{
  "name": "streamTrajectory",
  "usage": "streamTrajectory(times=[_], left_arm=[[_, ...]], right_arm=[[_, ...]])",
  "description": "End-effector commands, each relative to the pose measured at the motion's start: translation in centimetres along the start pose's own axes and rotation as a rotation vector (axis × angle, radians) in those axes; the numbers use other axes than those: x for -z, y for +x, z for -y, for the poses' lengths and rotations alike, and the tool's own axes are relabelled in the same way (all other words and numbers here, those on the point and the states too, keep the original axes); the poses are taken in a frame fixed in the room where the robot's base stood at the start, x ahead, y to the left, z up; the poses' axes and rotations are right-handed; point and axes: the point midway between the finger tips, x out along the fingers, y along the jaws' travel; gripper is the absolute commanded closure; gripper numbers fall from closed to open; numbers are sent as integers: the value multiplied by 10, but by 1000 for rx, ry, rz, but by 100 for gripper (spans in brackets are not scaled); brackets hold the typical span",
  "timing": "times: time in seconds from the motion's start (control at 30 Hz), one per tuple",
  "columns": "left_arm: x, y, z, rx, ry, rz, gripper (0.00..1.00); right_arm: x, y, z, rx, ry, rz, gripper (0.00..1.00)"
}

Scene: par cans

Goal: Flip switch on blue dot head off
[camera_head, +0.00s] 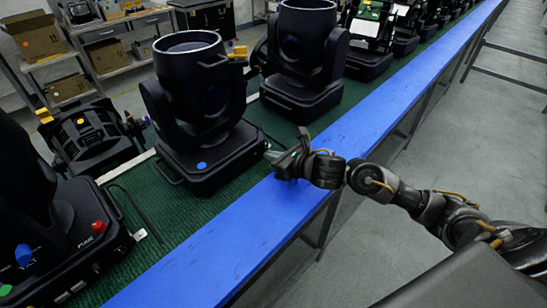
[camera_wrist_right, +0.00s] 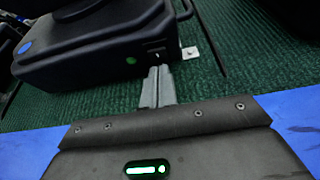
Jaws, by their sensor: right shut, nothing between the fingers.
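The blue dot head is a black moving-head light (camera_head: 205,110) on the green-topped bench. A blue dot (camera_head: 201,166) is on the front of its base. In the right wrist view its base (camera_wrist_right: 95,45) is at top left, with the blue dot (camera_wrist_right: 26,47) at its left end. My right gripper (camera_head: 280,158) is at the right end of this base. In the right wrist view its two grey fingers (camera_wrist_right: 158,72) are together and empty. Their tips are close below a small dark switch panel (camera_wrist_right: 157,46); I cannot tell whether they touch it. My left gripper is not in view.
Another head (camera_head: 300,50) stands behind on the bench, and one with coloured knobs (camera_head: 60,235) at front left. A blue strip (camera_head: 265,215) edges the bench. A small metal tab (camera_wrist_right: 190,53) lies on the green surface right of the fingers. Grey floor is open at right.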

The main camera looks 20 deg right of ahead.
Motion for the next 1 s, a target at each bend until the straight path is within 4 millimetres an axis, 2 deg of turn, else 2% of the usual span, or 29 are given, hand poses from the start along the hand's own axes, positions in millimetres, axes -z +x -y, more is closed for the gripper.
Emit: streamTrajectory(times=[0.3, 0.73, 0.87, 1.0], left_arm=[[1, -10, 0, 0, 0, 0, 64], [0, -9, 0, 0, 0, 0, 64], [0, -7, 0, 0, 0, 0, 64], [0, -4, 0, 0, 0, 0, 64]], right_arm=[[-18, -6, 0, 0, 1, 11, 100], [-16, -7, 0, -1, 1, 6, 100], [-14, -15, 0, -3, -2, 6, 100], [-13, -32, 0, -10, -6, 9, 100]])
